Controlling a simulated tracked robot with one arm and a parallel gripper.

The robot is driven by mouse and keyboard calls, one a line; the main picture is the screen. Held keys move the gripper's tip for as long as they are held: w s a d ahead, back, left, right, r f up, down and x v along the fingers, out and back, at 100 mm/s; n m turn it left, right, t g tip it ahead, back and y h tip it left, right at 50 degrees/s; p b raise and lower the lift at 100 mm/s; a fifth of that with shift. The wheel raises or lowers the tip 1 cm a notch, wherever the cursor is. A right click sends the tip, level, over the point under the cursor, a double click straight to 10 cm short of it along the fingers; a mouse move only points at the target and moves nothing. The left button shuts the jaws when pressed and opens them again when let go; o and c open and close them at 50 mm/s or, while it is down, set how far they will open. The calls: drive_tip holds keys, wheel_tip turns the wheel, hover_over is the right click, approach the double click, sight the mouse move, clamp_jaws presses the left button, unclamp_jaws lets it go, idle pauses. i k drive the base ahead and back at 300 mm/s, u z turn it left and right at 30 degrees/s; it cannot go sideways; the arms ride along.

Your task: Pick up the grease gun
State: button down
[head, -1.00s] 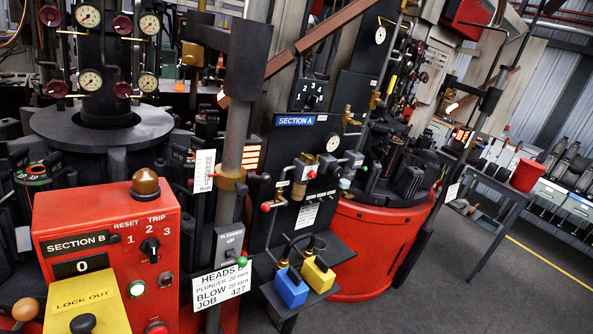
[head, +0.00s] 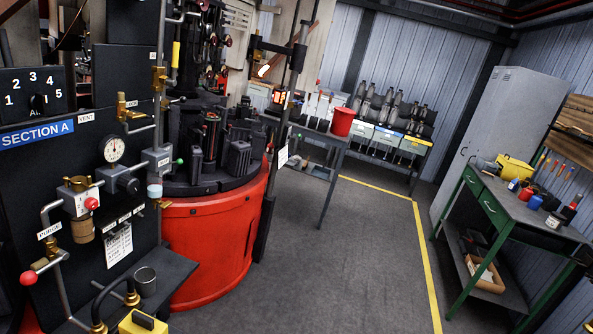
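I cannot make out a grease gun for certain. Small tools and containers stand on the green-legged workbench (head: 534,214) at the right, too small to tell apart fully. Among them are a yellow box (head: 515,169), a blue container (head: 535,202) and a dark item with red (head: 571,207) near the right edge. My gripper is not in view.
The Section A panel (head: 40,160) and red mould machine (head: 215,240) fill the left. A dark table with a red bucket (head: 342,121) stands behind. A grey cabinet (head: 500,110) is beside the workbench. Grey floor (head: 345,265) with a yellow line (head: 427,262) lies clear between.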

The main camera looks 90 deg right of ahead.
sight(573, 205)
drive_tip(key=z, duration=1.3)
drive_tip(key=i, duration=0.1)
drive_tip(key=z, duration=2.55)
drive_tip(key=i, duration=0.15)
drive_tip(key=z, duration=0.4)
drive_tip(key=i, duration=2.7)
